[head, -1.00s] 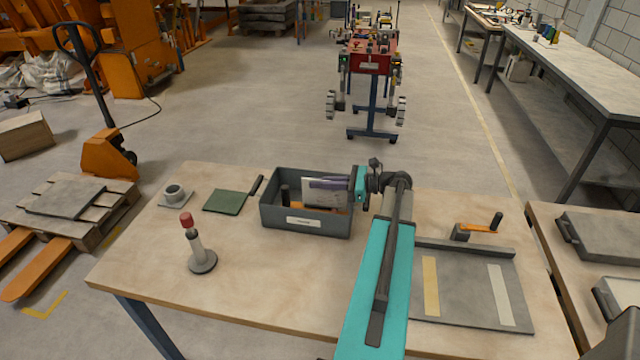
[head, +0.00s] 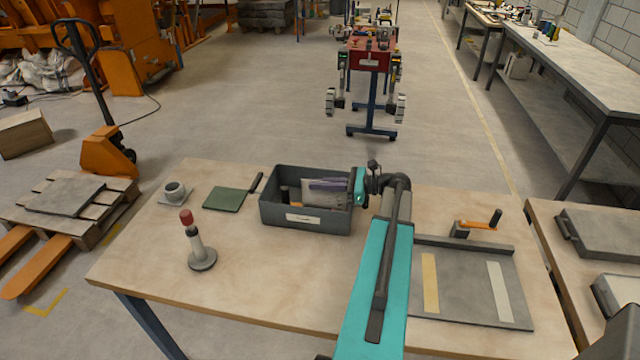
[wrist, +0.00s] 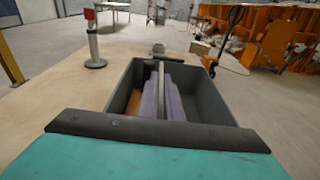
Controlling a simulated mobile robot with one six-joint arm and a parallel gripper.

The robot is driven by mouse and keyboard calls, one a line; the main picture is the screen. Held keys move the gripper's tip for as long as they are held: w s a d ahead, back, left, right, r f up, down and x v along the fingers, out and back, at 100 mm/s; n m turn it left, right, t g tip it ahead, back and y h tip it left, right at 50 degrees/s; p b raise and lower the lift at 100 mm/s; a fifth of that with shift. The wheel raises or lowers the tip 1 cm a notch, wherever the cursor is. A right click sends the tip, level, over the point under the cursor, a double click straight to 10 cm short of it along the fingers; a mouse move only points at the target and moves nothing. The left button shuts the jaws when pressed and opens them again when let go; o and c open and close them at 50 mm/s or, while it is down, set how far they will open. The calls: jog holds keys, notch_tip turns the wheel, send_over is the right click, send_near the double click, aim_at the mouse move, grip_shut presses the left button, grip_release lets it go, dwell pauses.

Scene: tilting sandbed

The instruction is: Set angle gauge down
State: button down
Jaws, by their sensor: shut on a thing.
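A thin pale plate, which I take to be the angle gauge (head: 314,194), is upright in the grey bin (head: 305,218), among its contents. My gripper (head: 356,186) is at the bin's right end and is shut on the plate; its fingertips are hard to make out. In the wrist view the plate (wrist: 178,80) shows nearly edge-on between the bin's walls, beside purple pieces (wrist: 150,103). A dark bar and teal body of mine cover the near part of that view. Whether the plate touches the bin floor is hidden.
A red-topped post (head: 196,243) stands left of the bin. A grey board with two strips (head: 465,290) and an orange crank (head: 480,225) are right. The front-left tabletop is clear.

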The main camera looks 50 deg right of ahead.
jog(key=c, duration=1.9)
grip_release()
jog(key=shift+c, duration=0.2)
jog(key=shift+r, duration=0.15)
jog(key=shift+r, duration=0.5)
jog(key=b+v, duration=0.3)
jog(key=v, duration=0.8)
jog(key=shift+f, duration=0.15)
jog(key=shift+s+d, duration=0.25)
jog(key=shift+s, duration=0.2)
jog(key=shift+r, duration=0.2)
